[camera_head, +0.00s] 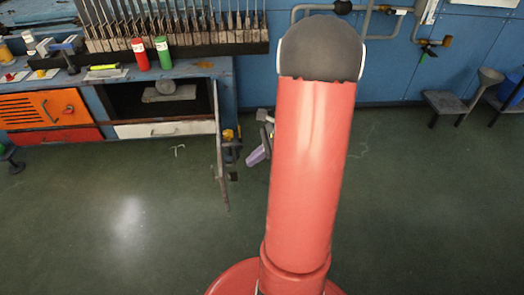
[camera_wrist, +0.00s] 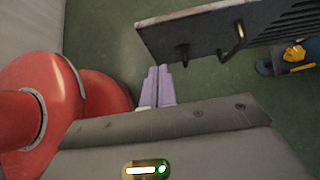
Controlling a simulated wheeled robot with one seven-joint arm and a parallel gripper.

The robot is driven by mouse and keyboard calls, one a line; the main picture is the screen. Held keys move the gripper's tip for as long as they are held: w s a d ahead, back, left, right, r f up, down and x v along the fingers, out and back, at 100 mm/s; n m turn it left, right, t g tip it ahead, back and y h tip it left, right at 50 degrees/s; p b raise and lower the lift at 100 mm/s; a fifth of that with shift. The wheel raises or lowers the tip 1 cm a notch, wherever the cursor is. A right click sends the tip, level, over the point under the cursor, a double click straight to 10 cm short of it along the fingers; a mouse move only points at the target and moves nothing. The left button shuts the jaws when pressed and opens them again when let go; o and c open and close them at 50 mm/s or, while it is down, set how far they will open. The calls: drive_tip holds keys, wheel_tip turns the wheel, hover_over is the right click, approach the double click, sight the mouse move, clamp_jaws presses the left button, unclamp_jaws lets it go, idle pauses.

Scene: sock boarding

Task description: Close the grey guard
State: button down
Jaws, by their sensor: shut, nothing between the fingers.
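The grey guard (camera_head: 219,150) stands swung open at the right side of the bench's open compartment (camera_head: 125,97). It shows nearly edge-on in the head view. In the wrist view the guard (camera_wrist: 205,22) is a dark grey slotted panel across the top right, with a handle (camera_wrist: 234,42) on its face. My gripper (camera_head: 259,152) is just right of the guard in the head view, largely hidden behind my arm. In the wrist view my gripper's pale purple fingers (camera_wrist: 157,72) are together and empty, near the panel's lower left edge. I cannot tell whether they touch it.
The blue bench (camera_head: 215,68) carries a red bottle (camera_head: 140,55), a green bottle (camera_head: 164,53) and a tool rack. A grey stool (camera_head: 448,103) stands at the far right. The green floor in front is clear.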

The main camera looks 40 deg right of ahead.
drive_tip(key=w+a+f, duration=0.2)
drive_tip(key=w+a, duration=0.1)
drive_tip(key=a, duration=0.2)
drive_tip(key=shift+a+f, duration=0.2)
drive_tip(key=shift+a, duration=0.1)
